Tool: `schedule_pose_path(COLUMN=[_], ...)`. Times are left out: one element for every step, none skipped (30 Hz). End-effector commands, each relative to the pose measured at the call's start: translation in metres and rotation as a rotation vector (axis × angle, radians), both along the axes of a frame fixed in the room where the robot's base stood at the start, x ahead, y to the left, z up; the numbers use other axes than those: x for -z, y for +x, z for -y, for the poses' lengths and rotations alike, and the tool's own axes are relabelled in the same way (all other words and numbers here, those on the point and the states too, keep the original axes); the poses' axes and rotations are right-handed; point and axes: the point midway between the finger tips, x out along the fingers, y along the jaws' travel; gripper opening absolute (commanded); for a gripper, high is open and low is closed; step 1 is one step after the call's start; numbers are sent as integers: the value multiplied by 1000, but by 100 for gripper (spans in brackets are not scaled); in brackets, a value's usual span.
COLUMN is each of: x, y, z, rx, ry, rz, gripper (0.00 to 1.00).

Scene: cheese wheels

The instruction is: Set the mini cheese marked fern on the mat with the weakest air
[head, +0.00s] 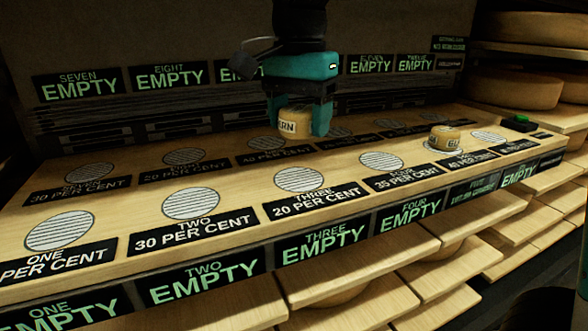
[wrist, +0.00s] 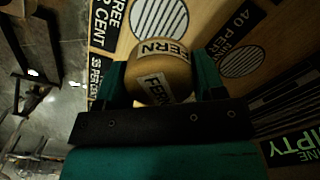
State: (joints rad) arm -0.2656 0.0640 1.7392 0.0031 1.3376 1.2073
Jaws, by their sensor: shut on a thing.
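My gripper (head: 296,129) is shut on the mini cheese marked FERN (head: 291,121) and holds it above the bench, over its back part. In the wrist view the cheese (wrist: 156,58) sits between the fingers with FERN labels showing. The mats are round, striped discs with per cent labels. Front row: mat one (head: 60,230) has its number cut off, mat two (head: 191,203) reads 30, mat three (head: 300,179) reads 20, mat four (head: 381,161) reads 35. At the back, mat nine (head: 265,143) reads 40.
Another small cheese (head: 444,138) stands on mat five, its label partly readable. Large cheese wheels (head: 515,90) fill the shelves at right. A back panel with EMPTY signs (head: 80,86) rises behind the bench. Mats one to four are bare.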

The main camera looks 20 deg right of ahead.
Motion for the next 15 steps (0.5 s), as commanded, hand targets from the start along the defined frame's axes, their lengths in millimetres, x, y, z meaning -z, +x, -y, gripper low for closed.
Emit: schedule_pose_path(x=[16,20,24,27,29,32,36,40,47,52,58,66,70,74,76], y=[0,0,0,0,0,0,0,0,0,0,-1,-1,0,0,0], z=[1,1,1,1,1,1,1,1,0,0,0,0,0,0,-1], rx=[1,1,2,2,1,1,1,1,0,0,0,-1,-1,-1,-1], ry=[-1,0,-1,-1,0,0,-1,-1,0,0,0,0,0,0,0], rz=[-3,-2,-1,-1,-1,-1,-1,-1,-1,-2,-2,-2,-2,-1,0], gripper=[38,38,38,38,38,38,38,38,38,38,38,38,38,38,38])
